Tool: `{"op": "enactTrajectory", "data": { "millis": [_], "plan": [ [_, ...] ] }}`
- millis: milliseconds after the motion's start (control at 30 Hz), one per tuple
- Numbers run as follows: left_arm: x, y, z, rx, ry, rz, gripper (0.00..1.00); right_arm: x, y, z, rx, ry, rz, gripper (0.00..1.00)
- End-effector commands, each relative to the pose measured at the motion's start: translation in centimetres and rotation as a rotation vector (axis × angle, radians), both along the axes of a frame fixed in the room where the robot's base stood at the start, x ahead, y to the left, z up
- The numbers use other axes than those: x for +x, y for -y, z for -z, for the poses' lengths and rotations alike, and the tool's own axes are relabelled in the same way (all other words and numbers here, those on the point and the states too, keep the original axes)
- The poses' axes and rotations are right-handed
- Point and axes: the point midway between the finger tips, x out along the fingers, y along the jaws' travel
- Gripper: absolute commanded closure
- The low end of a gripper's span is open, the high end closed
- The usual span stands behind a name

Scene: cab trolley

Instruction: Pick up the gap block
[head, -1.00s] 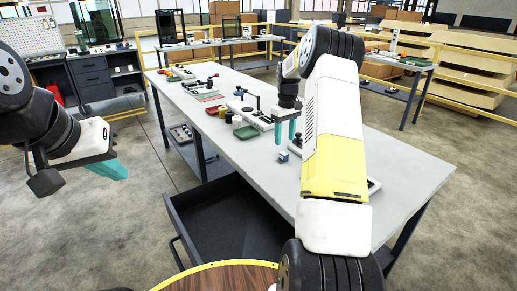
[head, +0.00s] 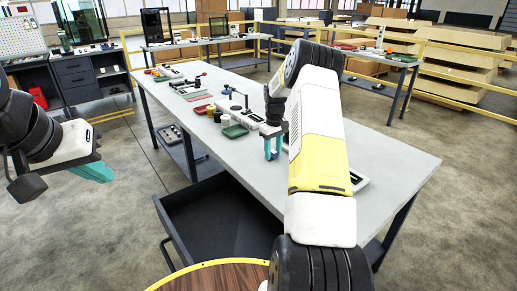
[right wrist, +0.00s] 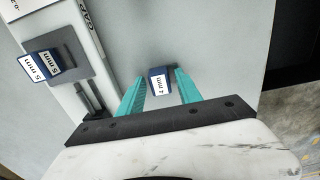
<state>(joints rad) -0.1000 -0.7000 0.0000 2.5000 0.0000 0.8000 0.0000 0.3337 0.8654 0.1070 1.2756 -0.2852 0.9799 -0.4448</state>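A small blue block with a white label reading "4 mm" (right wrist: 159,84) lies on the grey tabletop in the right wrist view. My right gripper (right wrist: 160,82) is open, with one teal finger on each side of this block. Narrow gaps show between block and fingers. In the head view my right gripper (head: 271,152) points down low over the table, and the block is hard to make out there. My left gripper (head: 96,172) hangs clear of the table at the left.
The long grey table (head: 385,155) also carries a green tray (head: 235,131), a red tray (head: 203,109) and a white fixture (head: 243,117). The table's right part is mostly clear.

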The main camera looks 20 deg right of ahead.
Motion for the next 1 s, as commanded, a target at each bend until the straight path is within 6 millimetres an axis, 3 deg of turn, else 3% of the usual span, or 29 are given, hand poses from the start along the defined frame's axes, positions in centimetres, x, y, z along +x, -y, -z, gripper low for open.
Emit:
{"op": "enactTrajectory", "data": {
  "millis": [33, 200, 633, 933, 1000],
  "plan": [
    [0.0, 0.0, 0.0, 0.000, 0.000, 0.000, 1.00, 0.0, 0.0, 0.0, 0.000, 0.000, 0.000, 0.71],
    [0.0, 0.0, 0.0, 0.000, 0.000, 0.000, 1.00, 0.0, 0.0, 0.0, 0.000, 0.000, 0.000, 1.00],
    [0.0, 0.0, 0.0, 0.000, 0.000, 0.000, 1.00, 0.0, 0.0, -0.5, -0.001, 0.001, 0.000, 1.00],
    [0.0, 0.0, 0.0, 0.000, 0.000, 0.000, 1.00, 0.0, 0.0, -3.9, 0.000, 0.003, 0.001, 1.00],
    [0.0, 0.0, 0.0, 0.000, 0.000, 0.000, 1.00, -1.2, -0.6, -3.8, 0.001, -0.001, -0.001, 1.00]
  ]
}}
